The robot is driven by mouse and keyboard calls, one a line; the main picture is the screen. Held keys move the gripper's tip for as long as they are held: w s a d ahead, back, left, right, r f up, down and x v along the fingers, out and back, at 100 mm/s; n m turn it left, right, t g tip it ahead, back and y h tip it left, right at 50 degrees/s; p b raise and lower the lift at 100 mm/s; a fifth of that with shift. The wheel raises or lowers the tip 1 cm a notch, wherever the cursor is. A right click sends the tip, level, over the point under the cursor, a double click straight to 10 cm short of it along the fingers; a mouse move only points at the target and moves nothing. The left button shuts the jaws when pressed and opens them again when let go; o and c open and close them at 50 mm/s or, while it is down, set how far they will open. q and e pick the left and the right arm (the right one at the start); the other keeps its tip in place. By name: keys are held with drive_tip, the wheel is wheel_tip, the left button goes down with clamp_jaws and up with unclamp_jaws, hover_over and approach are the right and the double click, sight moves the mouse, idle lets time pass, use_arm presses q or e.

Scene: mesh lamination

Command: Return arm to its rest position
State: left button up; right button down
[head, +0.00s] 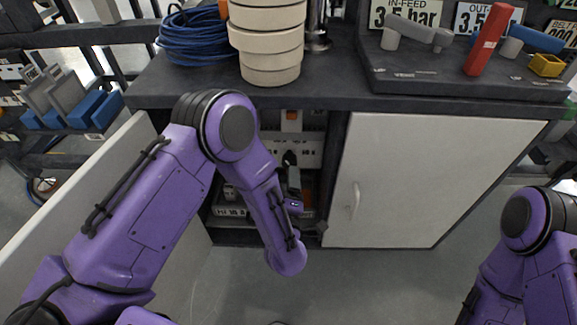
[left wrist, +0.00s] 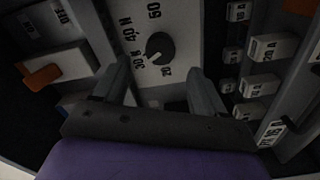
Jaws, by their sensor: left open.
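My left arm (head: 145,205) reaches from the lower left to the open left half of the cabinet under the bench. Its gripper (head: 291,185) is partly hidden behind the forearm, just in front of the cabinet opening. In the left wrist view the two grey fingers (left wrist: 160,88) are spread apart with nothing between them. A dark round dial knob (left wrist: 159,46) on a white numbered panel lies beyond the fingertips, apparently not gripped. My right arm (head: 525,250) shows at the lower right; its gripper is out of view.
The cabinet's left door (head: 85,215) stands open beside my left arm. The right door (head: 420,180) is shut. The bench top (head: 330,85) overhangs, with stacked cream rolls (head: 268,45) and blue cable (head: 193,38). Breakers (left wrist: 252,83) and an orange switch (left wrist: 42,76) flank the dial.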

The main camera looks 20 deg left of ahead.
use_arm(q)
drive_tip(key=v, duration=0.2)
drive_tip(key=shift+s, duration=0.3)
drive_tip(key=s+a+f+m+g+h, duration=0.45)
drive_tip(key=s+f+m+g, duration=0.45)
drive_tip(key=f, duration=0.5)
drive_tip(key=s+a+f+m+g+y, duration=0.1)
drive_tip(key=s+a+f+g, duration=0.15)
drive_tip(key=s+a, duration=0.4)
drive_tip(key=s+a+f+g+y, duration=0.2)
drive_tip(key=s+a+g, duration=0.15)
drive_tip(key=s, duration=0.65)
wheel_tip(320, 180, up, 21)
drive_tip(key=s+a+p, duration=0.1)
drive_tip(key=p, duration=2)
drive_tip(key=shift+a+f+t, duration=0.2)
drive_tip(key=shift+t, duration=0.2)
